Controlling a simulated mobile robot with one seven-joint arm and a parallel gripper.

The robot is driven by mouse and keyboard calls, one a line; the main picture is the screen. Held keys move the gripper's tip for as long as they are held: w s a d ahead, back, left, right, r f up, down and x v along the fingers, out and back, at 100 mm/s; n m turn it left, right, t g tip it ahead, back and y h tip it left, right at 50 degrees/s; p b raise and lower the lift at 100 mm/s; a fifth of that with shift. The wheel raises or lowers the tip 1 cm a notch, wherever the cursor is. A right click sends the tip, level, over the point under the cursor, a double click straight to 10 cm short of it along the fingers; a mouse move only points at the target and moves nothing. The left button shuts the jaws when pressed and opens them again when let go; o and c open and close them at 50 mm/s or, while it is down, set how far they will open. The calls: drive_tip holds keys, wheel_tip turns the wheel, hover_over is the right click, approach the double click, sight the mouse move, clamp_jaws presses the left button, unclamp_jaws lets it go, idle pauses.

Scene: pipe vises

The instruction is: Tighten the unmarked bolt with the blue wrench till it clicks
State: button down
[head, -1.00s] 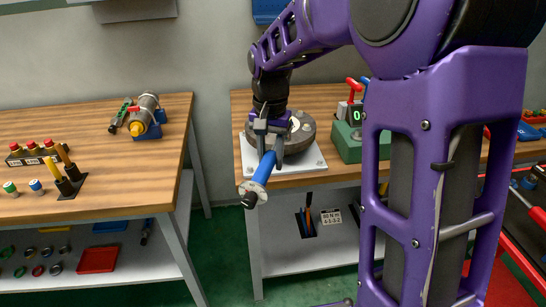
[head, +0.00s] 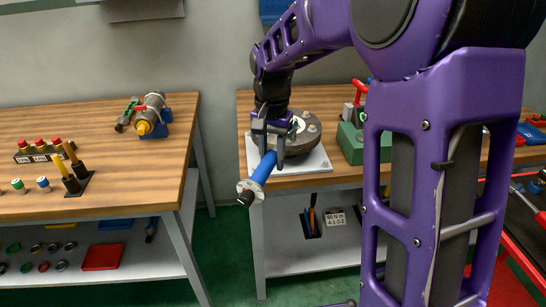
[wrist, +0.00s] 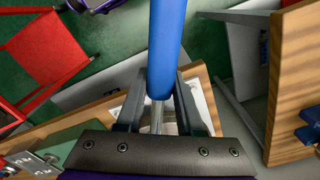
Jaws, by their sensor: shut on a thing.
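My gripper (head: 268,143) is shut on the blue wrench (head: 262,168) beside the round grey flange (head: 322,122). The flange sits on a white plate (head: 319,163) on the right-hand bench. The wrench's blue handle sticks out past the bench's front edge, tilted down to the left, with a metal ring at its end. In the wrist view the blue handle (wrist: 167,45) runs up from between the fingers, its bare metal shaft between them. A bolt head (head: 312,127) shows on the flange. The wrench head and the bolt it meets are hidden by my gripper.
A green box (head: 351,145) with a red-handled part stands right of the flange. The left bench (head: 110,180) holds a pipe in a blue vise (head: 155,115), buttons and yellow-handled tools. A lower shelf (head: 290,250) holds a tool holder and a number card. Green floor separates the benches.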

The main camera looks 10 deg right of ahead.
drive_tip(key=shift+s+d+n, duration=0.2)
drive_tip(key=shift+d+n, duration=0.25)
drive_tip(key=shift+d, duration=0.1)
drive_tip(key=shift+s+d+n, duration=0.2)
drive_tip(key=shift+d+n, duration=0.25)
drive_tip(key=shift+d, duration=0.05)
drive_tip(key=shift+r+p, duration=0.1)
drive_tip(key=shift+p, duration=0.2)
wheel_tip(320, 180, up, 5)
drive_tip(key=p, duration=0.4)
idle(0.3)
